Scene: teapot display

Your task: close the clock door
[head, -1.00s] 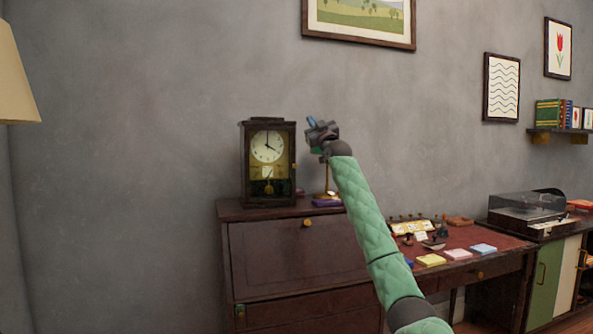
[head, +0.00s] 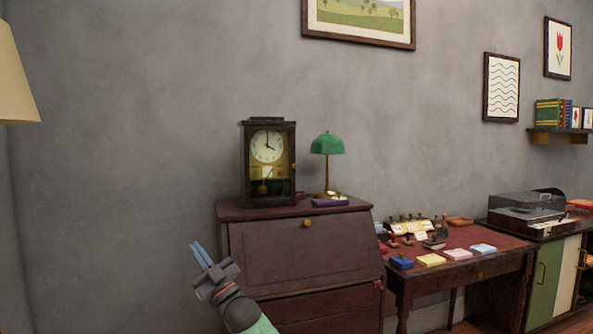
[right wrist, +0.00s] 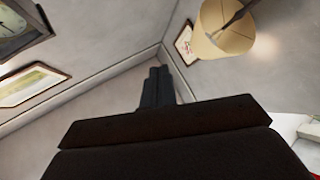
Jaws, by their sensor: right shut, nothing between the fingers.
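The dark wooden clock (head: 248,165) stands on top of the brown secretary desk (head: 290,246) in the head view. Its white dial, gold lower panel and pendulum show. The clock door (head: 293,160) looks flush with the case, with no gap that I can make out. Part of the clock also shows at the upper left of the right wrist view (right wrist: 37,22). My right gripper (head: 200,254) is shut and empty, in front of the desk's left side, below and left of the clock and well apart from it. Its fingers also show in the right wrist view (right wrist: 158,86). My left gripper is out of view.
A green lamp (head: 327,144) and a purple box (head: 330,202) stand right of the clock on the desk. A lower writing table (head: 470,262) with several small items is farther right, then a record player (head: 527,207). The wall left of the clock is bare.

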